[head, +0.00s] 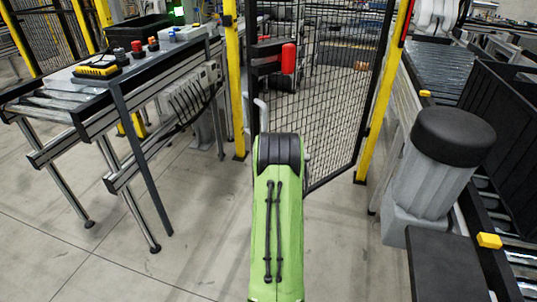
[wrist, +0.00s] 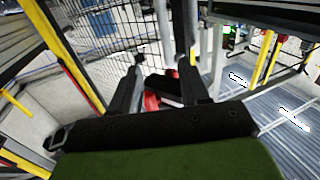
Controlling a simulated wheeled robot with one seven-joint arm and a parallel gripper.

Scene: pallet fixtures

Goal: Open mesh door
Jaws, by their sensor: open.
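The mesh door (head: 335,100) is a black wire panel in a dark frame, between two yellow posts. Its lower edge slants toward me on the left, so it appears to stand ajar. A black latch with a red part (head: 288,59) sits near its upper left side. My green arm hides the door's lower left edge. My gripper (wrist: 162,68) is open in the wrist view. A red and black piece (wrist: 152,102), apparently the latch, shows between or just beyond its fingers. I cannot tell whether they touch it. In the head view my arm hides the fingers.
A roller conveyor with a control panel (head: 97,70) stands on the left, its legs on the floor. On the right are a grey cylinder with a black top (head: 450,140) and another conveyor (head: 440,65). The left yellow post (head: 236,90) stands close by. Floor at lower left is clear.

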